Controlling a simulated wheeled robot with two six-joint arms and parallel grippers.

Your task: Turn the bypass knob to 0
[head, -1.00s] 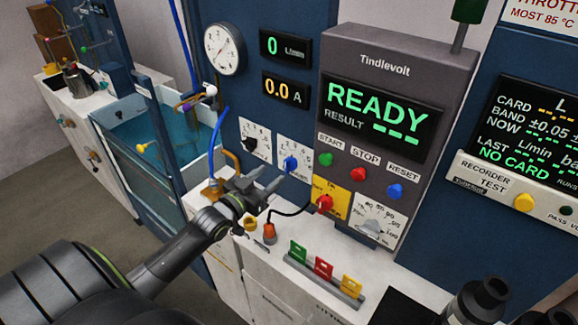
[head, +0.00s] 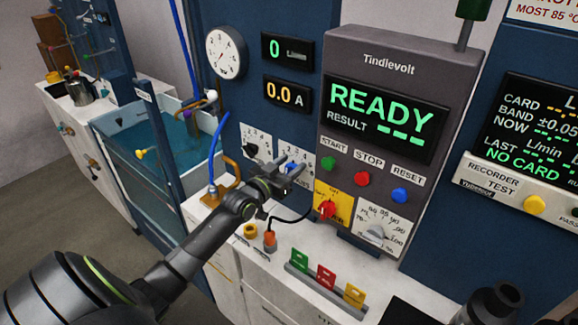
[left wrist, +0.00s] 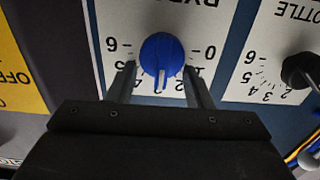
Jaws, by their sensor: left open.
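The bypass knob (left wrist: 162,55) is a round blue knob on a white dial plate (left wrist: 210,20). The left wrist view shows the plate upside down, with 6 at the left and 0 at the right. The knob's white mark points straight down in that view, around the middle of the scale. My left gripper (head: 290,172) is open at the plate, and in the left wrist view its fingers (left wrist: 160,70) flank the knob, one on each side. I cannot tell whether they touch it. In the head view the gripper mostly hides the knob. My right gripper is not in view.
The black throttle knob (left wrist: 301,70) is beside the bypass plate. A yellow plate with a red knob (head: 326,209) and a grey dial (head: 376,231) lie to the right in the head view. Green, red and yellow tags (head: 326,279) stand on the counter below. The display (head: 385,115) reads READY.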

